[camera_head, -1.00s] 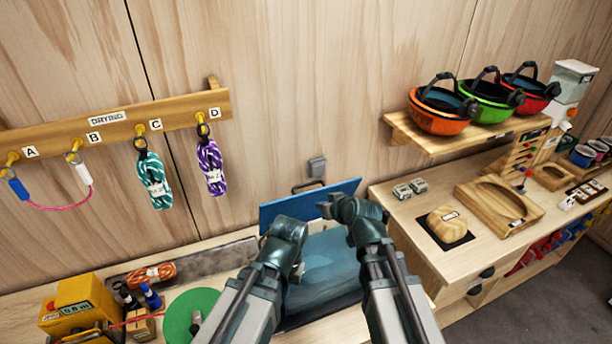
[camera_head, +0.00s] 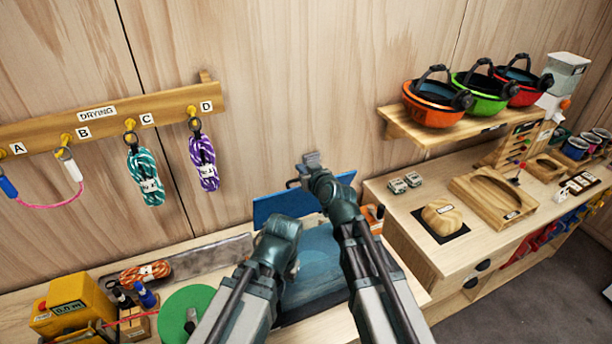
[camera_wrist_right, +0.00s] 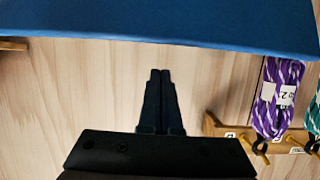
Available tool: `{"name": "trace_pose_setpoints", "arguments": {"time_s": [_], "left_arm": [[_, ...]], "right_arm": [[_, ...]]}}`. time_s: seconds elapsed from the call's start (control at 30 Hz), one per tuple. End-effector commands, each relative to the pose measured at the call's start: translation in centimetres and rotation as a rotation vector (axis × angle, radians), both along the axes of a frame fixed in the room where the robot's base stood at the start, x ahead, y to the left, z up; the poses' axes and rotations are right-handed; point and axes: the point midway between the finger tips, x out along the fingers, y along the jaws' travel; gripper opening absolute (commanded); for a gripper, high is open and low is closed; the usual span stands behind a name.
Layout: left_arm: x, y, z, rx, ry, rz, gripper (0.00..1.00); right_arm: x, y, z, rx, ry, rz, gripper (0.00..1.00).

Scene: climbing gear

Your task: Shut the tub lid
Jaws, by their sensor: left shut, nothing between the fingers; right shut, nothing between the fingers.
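The tub's blue lid (camera_head: 268,208) stands raised at the back of the tub, near the wooden wall. The tub (camera_head: 325,283) is open below it, with blue inside, partly hidden by my arms. My right gripper (camera_head: 313,160) is near the lid's upper edge by the wall; its fingers are hard to make out in the head view. In the right wrist view the right gripper (camera_wrist_right: 160,73) is shut and empty, with the lid (camera_wrist_right: 170,25) across the top of the picture, apart from the fingertips. My left gripper (camera_head: 293,270) is shut, low over the tub.
A drying rack (camera_head: 110,112) with a purple rope (camera_head: 204,163) and a teal rope (camera_head: 146,176) hangs at left. A green disc (camera_head: 185,310) lies left of the tub. A wooden counter (camera_head: 400,210) and a helmet shelf (camera_head: 430,133) are at right.

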Motion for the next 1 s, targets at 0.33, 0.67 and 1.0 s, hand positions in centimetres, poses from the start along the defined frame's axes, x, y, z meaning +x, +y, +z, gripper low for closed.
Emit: {"name": "trace_pose_setpoints", "arguments": {"time_s": [0.33, 0.67, 1.0], "left_arm": [[0.0, 0.0, -3.2, 0.0, -0.001, -0.001, 0.0], [0.0, 0.0, -4.0, -0.001, -0.002, 0.0, 0.0], [0.0, 0.0, -4.4, -0.001, -0.002, 0.0, 0.0]], "right_arm": [[3.5, 1.5, -3.2, 0.001, 0.001, 0.0, 0.0], [1.7, 0.7, -4.0, 0.0, 0.0, 0.0, 0.0], [1.8, 1.2, -4.3, 0.002, -0.008, 0.001, 0.0]]}}
